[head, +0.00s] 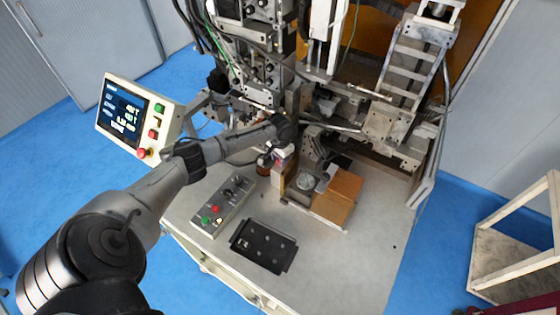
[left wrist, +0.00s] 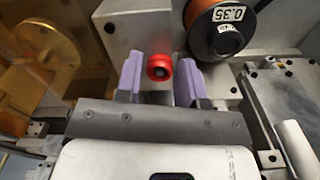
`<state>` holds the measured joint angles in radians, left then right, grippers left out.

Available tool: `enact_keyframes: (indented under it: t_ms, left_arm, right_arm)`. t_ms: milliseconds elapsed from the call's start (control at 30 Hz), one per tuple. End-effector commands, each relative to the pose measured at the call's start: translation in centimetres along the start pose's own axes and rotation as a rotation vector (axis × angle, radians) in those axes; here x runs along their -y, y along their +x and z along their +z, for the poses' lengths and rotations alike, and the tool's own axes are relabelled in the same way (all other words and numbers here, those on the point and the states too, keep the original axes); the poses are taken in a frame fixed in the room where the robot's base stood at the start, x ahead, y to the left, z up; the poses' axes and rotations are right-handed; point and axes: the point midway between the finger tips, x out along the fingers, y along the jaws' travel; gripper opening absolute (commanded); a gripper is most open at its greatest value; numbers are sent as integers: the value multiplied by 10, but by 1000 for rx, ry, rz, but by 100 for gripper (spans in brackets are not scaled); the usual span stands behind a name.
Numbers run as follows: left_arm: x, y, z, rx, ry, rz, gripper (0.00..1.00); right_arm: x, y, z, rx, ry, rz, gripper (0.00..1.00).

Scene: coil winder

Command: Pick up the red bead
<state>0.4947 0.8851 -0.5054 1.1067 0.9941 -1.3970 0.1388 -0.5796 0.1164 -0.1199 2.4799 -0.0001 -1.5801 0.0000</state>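The red bead (left wrist: 159,67), a small ring with a dark centre, shows in the left wrist view against a grey metal surface. My left gripper (left wrist: 158,60) has two purple finger pads, spread apart. The bead lies between the pads in this view, closer to the right pad, with a narrow gap on each side. I cannot tell its depth relative to the fingertips. In the head view my left gripper (head: 277,156) is at the front of the machine, and I cannot make out the bead there. My right gripper is in neither view.
A spool marked 0.35 (left wrist: 222,25) with orange wire is close to the right pad. The coil winder (head: 330,110) rises behind the gripper. A button box (head: 222,205), a black tray (head: 264,246) and an orange-brown block (head: 338,196) stand on the table (head: 350,265). Its front right is clear.

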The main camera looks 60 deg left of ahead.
Motion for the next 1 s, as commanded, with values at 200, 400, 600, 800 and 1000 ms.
enact_keyframes:
  t_ms: [200,400,600,800,1000]
  left_arm:
    - [0,0,0,0,0,0,14]
    - [0,0,0,0,0,0,3]
    - [0,-4,0,-1,1,0,3]
    - [1,-32,-1,-4,2,-2,3]
    - [0,-67,-1,-3,1,0,3]
  right_arm:
    - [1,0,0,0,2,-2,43]
    - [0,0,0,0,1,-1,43]
    - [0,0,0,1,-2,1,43]
    - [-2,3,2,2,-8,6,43]
    - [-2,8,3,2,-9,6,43]
